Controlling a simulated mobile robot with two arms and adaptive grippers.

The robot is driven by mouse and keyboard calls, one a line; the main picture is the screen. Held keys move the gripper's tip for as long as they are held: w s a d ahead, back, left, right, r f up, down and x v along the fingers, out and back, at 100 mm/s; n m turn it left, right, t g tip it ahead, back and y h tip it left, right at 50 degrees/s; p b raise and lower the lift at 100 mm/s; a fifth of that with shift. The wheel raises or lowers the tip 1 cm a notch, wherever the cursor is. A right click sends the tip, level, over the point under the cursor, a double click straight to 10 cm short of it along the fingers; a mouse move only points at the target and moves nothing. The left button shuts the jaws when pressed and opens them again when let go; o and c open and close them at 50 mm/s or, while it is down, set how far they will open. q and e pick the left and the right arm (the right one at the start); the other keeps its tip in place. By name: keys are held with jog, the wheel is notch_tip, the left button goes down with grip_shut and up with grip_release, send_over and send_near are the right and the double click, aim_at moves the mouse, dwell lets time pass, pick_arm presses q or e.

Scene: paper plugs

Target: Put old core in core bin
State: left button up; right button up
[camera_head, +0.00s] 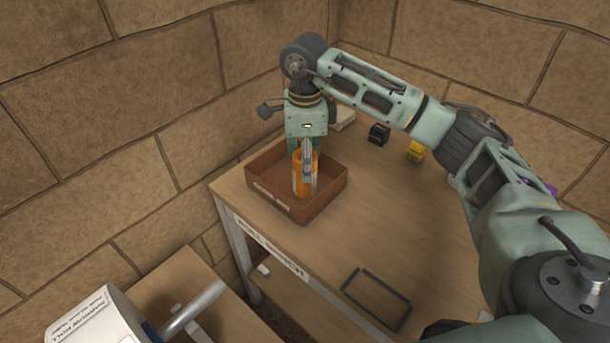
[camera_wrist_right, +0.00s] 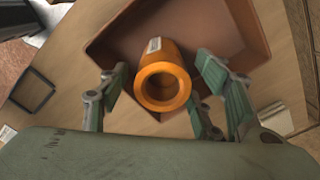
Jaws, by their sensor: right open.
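The old core is an orange hollow tube with a small white label. It stands upright in the core bin, a reddish-brown open tray (camera_head: 325,203) on the bench. In the head view the orange core (camera_head: 298,182) is partly hidden behind my right gripper (camera_head: 308,165). In the right wrist view the core (camera_wrist_right: 162,82) shows its open end toward the camera, with the bin (camera_wrist_right: 215,28) around it. My right gripper (camera_wrist_right: 165,105) is open, with fingers on both sides of the core, and gaps show between them and it. My left gripper is not in view.
The wooden bench (camera_head: 350,235) has a dark rectangular frame outline (camera_head: 376,298) near its front edge. A black item (camera_head: 378,134) and a yellow item (camera_head: 415,151) stand at the back. A white labelled box (camera_head: 95,325) and metal rod (camera_head: 193,308) are at lower left. Stone walls close behind.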

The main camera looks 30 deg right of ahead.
notch_tip(320, 180, up, 6)
jog(key=shift+f, duration=0.1)
jog(key=shift+f, duration=0.1)
dwell(0.5)
